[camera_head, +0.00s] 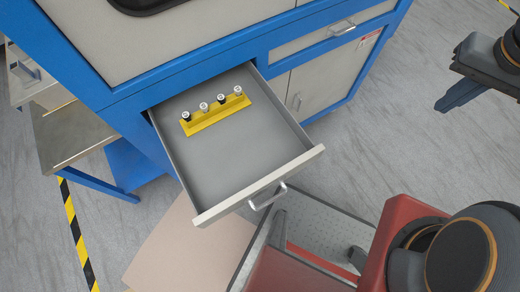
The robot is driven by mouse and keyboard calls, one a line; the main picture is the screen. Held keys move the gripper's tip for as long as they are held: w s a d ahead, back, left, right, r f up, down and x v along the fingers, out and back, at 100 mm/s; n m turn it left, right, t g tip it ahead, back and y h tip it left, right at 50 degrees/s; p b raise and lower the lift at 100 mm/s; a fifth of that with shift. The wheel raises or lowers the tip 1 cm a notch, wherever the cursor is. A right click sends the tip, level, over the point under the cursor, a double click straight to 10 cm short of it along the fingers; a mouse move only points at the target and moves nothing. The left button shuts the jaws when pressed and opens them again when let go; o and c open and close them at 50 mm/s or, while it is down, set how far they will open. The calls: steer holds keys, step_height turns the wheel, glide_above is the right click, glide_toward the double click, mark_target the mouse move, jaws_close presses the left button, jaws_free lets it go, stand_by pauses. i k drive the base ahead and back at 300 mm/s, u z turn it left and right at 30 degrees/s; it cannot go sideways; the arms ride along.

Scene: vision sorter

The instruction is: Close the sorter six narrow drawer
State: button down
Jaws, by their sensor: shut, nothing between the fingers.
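The open drawer (294,167) is pulled far out of the blue and grey cabinet, with its grey inside showing. Its pale front panel carries a silver bar handle (267,197). A yellow rack (215,117) inside holds several small black and silver cylinders upright near the back. My gripper (446,102) is at the upper right, dark and shut, with nothing seen in it. It is well apart from the drawer, to the right of its front, over the floor.
The blue cabinet frame (130,90) has a closed drawer (315,42) and a cupboard door (320,82) to the right. A side table (68,133) stands left. My red base is at the lower right. Grey floor (375,140) is clear between drawer and gripper.

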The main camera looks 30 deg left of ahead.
mark_target(221, 168)
steer(key=u, duration=0.1)
steer(key=k, duration=1.7)
steer(key=u, duration=1.15)
